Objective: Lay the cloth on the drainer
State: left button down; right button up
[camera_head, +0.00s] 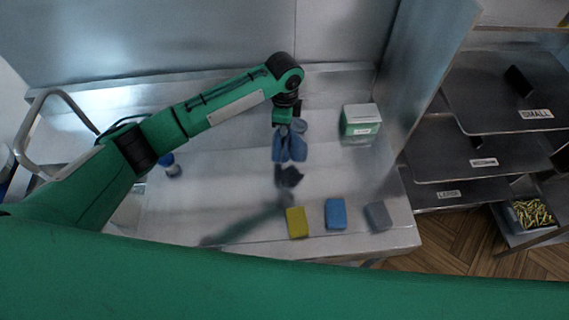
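A blue cloth (290,148) hangs in folds below my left gripper (289,124), above the metal counter (215,200). The gripper points down and appears shut on the top of the cloth; its fingertips are small and partly hidden by the cloth. A dark shadow lies on the counter below the cloth, apart from it. I cannot make out a separate drainer on the steel surface. My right gripper is not in view.
Yellow (297,222), blue (335,214) and grey (378,216) sponges lie along the front edge. A green-and-white box (360,121) stands back right. A small blue-capped container (171,165) stands left. Labelled shelves (480,165) are beyond a metal panel at right.

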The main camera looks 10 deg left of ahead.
pick_arm(q)
jog(key=w+a+n, duration=0.1)
jog(key=w, duration=1.1)
jog(key=s+f, duration=0.5)
jog(key=s, duration=0.1)
jog(key=s+d+f, duration=0.1)
jog(key=s+f, duration=0.4)
jog(key=s, duration=0.2)
jog(key=s+f, duration=0.6)
jog(key=shift+s+d, duration=0.35)
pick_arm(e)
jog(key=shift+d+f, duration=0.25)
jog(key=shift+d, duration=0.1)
pick_arm(q)
jog(key=c, duration=1.2)
grip_release()
